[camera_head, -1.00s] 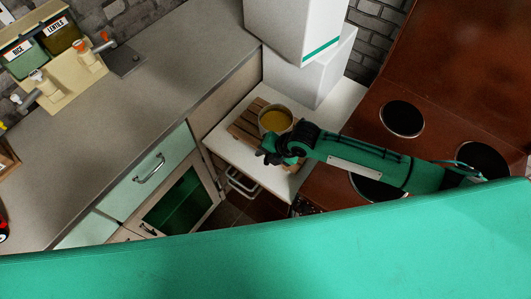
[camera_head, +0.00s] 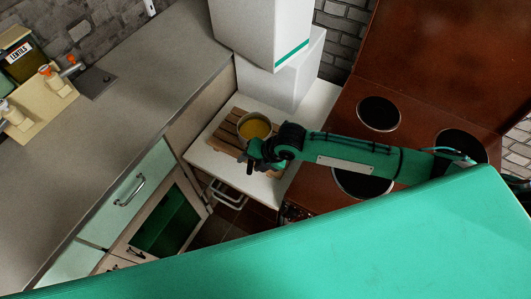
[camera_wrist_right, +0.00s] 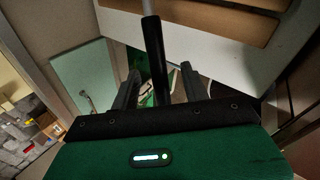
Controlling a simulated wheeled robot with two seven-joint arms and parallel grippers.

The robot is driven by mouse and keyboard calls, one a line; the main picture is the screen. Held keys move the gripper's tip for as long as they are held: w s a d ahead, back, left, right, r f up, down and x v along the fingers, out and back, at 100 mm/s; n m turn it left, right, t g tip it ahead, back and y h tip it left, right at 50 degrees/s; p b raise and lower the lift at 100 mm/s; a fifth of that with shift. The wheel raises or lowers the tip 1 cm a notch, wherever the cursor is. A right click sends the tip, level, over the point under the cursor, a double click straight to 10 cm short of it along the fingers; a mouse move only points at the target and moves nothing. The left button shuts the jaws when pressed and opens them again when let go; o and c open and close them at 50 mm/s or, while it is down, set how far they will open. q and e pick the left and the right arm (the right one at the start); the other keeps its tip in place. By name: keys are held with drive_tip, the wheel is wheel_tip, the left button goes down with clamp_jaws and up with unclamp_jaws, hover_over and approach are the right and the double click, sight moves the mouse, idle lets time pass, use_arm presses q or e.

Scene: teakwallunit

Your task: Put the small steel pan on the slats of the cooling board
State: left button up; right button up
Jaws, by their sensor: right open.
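The small steel pan (camera_head: 254,127), with something yellow inside, appears to rest upright on the slats of the wooden cooling board (camera_head: 225,136). The board lies on the white counter, and its slats also show in the wrist view (camera_wrist_right: 230,28). The pan's black handle (camera_wrist_right: 153,48) points toward my right gripper (camera_wrist_right: 158,82). My right gripper is open, with the handle between its fingers, apart from at least one of them. In the head view my right gripper (camera_head: 252,160) is just in front of the pan and hides its handle and part of the board. My left gripper is not in view.
A brown stove with several dark burners (camera_head: 378,113) is to the right, under my right arm. A tall white box-shaped unit (camera_head: 272,75) stands behind the board. A long grey worktop (camera_head: 130,90) runs along the left, with drawers below.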

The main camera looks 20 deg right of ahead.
drive_tip(key=b+v, duration=0.2)
drive_tip(key=v, duration=0.9)
drive_tip(key=shift+r, duration=0.1)
